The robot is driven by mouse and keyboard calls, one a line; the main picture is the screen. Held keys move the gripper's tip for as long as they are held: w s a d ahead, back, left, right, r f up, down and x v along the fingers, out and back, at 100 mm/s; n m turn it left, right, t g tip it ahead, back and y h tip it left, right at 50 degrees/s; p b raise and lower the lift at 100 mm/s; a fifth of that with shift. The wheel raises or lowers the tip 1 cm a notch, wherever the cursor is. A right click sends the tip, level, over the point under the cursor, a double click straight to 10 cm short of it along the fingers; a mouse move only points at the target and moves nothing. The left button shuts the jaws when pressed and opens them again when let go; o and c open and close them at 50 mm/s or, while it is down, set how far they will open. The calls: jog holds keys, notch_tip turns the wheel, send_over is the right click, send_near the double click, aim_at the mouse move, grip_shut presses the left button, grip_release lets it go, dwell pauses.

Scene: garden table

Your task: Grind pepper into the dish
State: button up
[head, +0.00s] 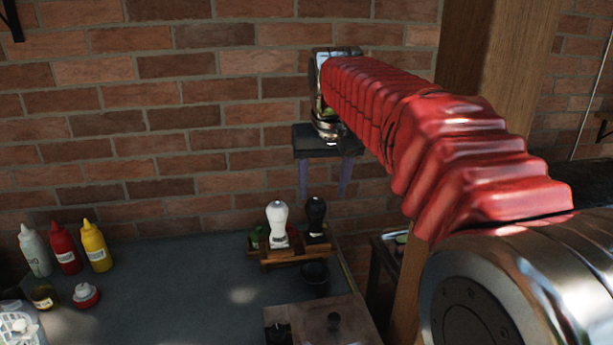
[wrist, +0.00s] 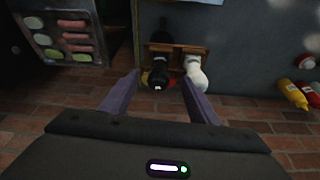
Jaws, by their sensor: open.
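A black mill (head: 316,214) and a white mill (head: 278,220) stand upright side by side in a wooden rack (head: 291,262) at the table's back right. In the wrist view the black mill (wrist: 161,72) shows between my fingertips, with the white mill (wrist: 195,73) just right of it.
White, red (head: 66,249) and yellow (head: 96,246) squeeze bottles stand at the left of the grey table (head: 190,300). A small red-and-white container (head: 86,296) is near them. A lidded wooden box (head: 335,322) is at the front. A wooden post (head: 480,60) rises at right. The table's middle is clear.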

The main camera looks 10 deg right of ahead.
send_near(316, 201)
jog(key=f, duration=0.1)
jog(key=shift+w+f, duration=0.15)
jog(key=shift+w, duration=0.2)
jog(key=shift+f, duration=0.2)
jog(key=shift+x, duration=5.25)
jog(key=shift+s, duration=0.15)
jog(key=c, duration=1)
